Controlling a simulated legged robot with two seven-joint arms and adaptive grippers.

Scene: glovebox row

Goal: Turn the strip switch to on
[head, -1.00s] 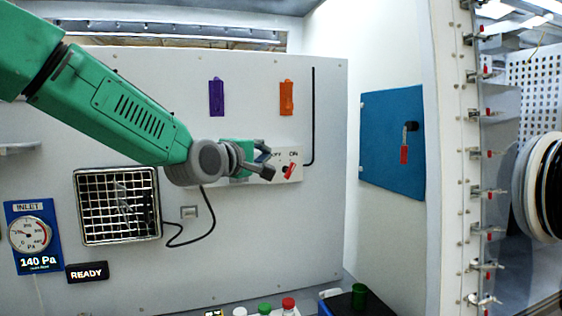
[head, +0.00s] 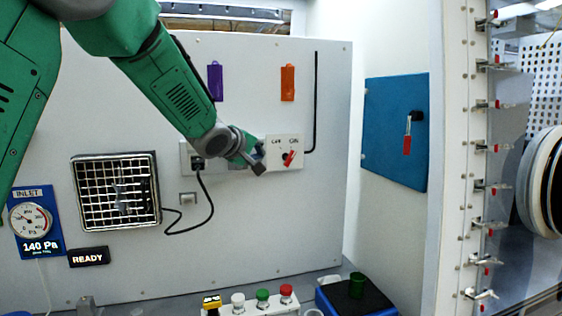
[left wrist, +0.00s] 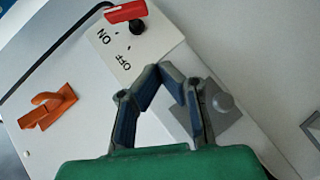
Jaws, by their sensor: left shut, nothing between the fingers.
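The strip switch is a white plate (head: 271,164) with OFF and ON labels, a black pivot and a red lever (head: 291,157). In the head view the lever tilts up and right, towards the ON side. The left wrist view shows the plate (left wrist: 152,45) upside down, with the red lever (left wrist: 125,12) at the top edge and the black knob (left wrist: 137,26) beside it. My left gripper (head: 259,164) is at the plate's left edge, shut and empty. In the left wrist view its fingertips (left wrist: 161,72) meet below the OFF label, apart from the lever. My right gripper is not in view.
A purple holder (head: 215,82) and an orange one (head: 288,83) are on the wall above. A black cable (head: 210,205) hangs below my left forearm. A blue panel with a red handle (head: 407,144) is to the right. Coloured buttons (head: 262,297) stand at the bottom.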

